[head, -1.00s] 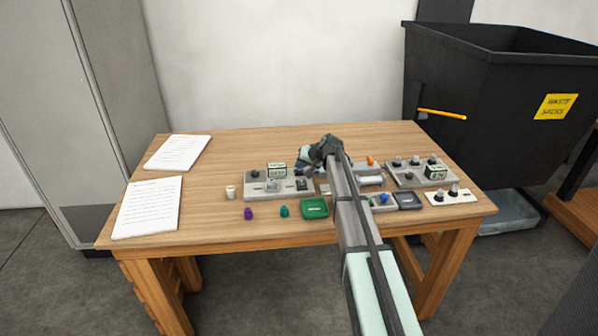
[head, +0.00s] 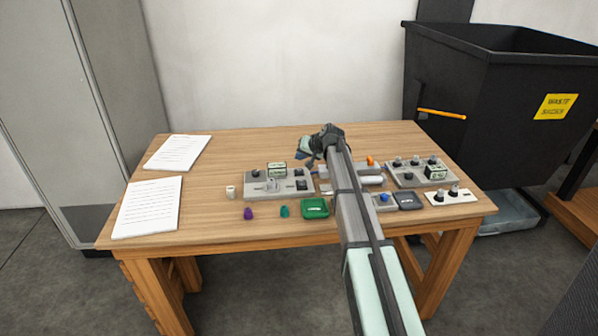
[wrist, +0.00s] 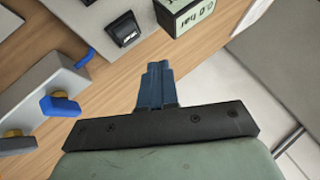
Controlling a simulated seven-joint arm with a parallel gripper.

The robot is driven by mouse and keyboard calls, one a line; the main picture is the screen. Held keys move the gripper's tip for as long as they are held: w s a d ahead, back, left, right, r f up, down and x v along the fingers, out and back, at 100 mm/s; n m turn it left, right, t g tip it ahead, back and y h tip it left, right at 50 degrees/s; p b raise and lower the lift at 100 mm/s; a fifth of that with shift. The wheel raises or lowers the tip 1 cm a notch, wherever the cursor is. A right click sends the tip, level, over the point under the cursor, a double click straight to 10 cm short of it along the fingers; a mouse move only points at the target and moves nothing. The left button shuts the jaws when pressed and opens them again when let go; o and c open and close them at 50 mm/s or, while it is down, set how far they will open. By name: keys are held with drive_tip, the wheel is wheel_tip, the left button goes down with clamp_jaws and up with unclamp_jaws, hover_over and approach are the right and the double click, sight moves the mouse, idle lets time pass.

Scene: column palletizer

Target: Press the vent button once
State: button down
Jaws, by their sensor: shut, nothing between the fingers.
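My gripper (head: 305,152) is above the table behind the left grey control panel (head: 250,190). Its blue fingers (wrist: 157,82) are shut and empty in the wrist view. The left panel bears a small display box (head: 277,170), a knob and a black square switch (head: 301,185). In the wrist view the switch (wrist: 123,30) and the display box (wrist: 188,12), reading "0.0 bar", lie beyond the fingertips, apart from them. A blue round button (head: 384,197) sits on a small grey box to the right. No vent label is readable, so I cannot tell which control is the vent button.
A green box (head: 314,207), a dark grey box (head: 410,201) and small coloured pieces stand along the front. Another knobbed panel (head: 420,178) is at right. A blue lever (wrist: 60,105) shows in the wrist view. The table's back left is clear except for papers (head: 178,152).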

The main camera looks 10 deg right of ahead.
drive_tip(key=shift+r, duration=1.05)
